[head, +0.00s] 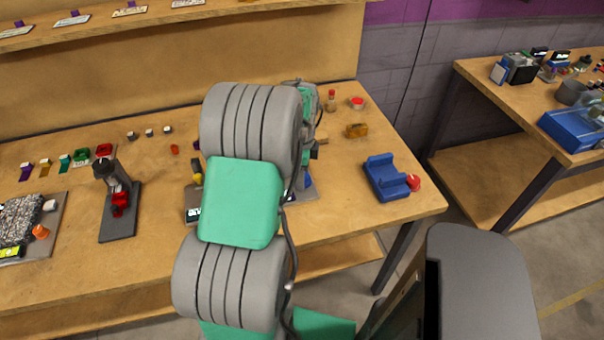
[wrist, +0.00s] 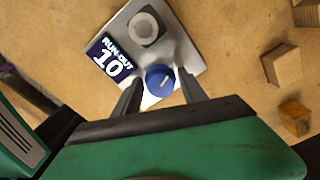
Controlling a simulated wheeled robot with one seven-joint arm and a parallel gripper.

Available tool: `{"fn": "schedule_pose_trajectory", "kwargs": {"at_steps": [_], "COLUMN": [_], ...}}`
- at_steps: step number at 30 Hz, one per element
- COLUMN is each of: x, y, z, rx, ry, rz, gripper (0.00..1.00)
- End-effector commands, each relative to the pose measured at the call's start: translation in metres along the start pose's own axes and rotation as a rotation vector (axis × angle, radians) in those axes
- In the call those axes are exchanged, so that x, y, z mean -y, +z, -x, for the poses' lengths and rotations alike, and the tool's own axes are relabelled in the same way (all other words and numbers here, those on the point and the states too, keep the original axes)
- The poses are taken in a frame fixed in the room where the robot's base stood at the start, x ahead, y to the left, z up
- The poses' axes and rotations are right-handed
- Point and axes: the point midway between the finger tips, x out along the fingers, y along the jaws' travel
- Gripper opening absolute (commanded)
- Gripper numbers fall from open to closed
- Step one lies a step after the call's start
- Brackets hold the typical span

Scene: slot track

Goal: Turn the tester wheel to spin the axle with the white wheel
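In the wrist view a grey metal plate (wrist: 178,52), the tester, lies on the wooden table with a dark label reading "RUN-OUT 10" (wrist: 109,60). A round pale-and-dark disc (wrist: 146,28) sits on its far part. A blue round knob (wrist: 160,80) with a pale mark sits at its near edge. My gripper (wrist: 160,76) is over this edge, its two fingers apart on either side of the knob, with small gaps showing. In the head view my arm hides most of the tester; a blue part (head: 308,182) shows beside it. I cannot clearly make out a white wheel or axle.
Wooden blocks (wrist: 282,64) lie right of the plate in the wrist view. In the head view a blue cradle with a red knob (head: 385,177) stands at the table's right, and a dark stand with a red part (head: 119,205) at left.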

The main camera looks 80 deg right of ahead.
Motion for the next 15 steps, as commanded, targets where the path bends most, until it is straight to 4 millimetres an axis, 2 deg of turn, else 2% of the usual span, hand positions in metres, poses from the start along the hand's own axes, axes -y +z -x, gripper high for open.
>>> {"fn": "schedule_pose_trajectory", "kwargs": {"at_steps": [10, 13, 15], "x": [0.0, 0.001, 0.001], "y": [-0.001, -0.001, 0.0], "z": [0.002, 0.014, 0.028], "rx": [-0.001, -0.002, -0.001], "ry": [-0.001, -0.002, -0.004], "rz": [-0.003, -0.003, -0.002], "gripper": [0.57, 0.57, 0.57]}}
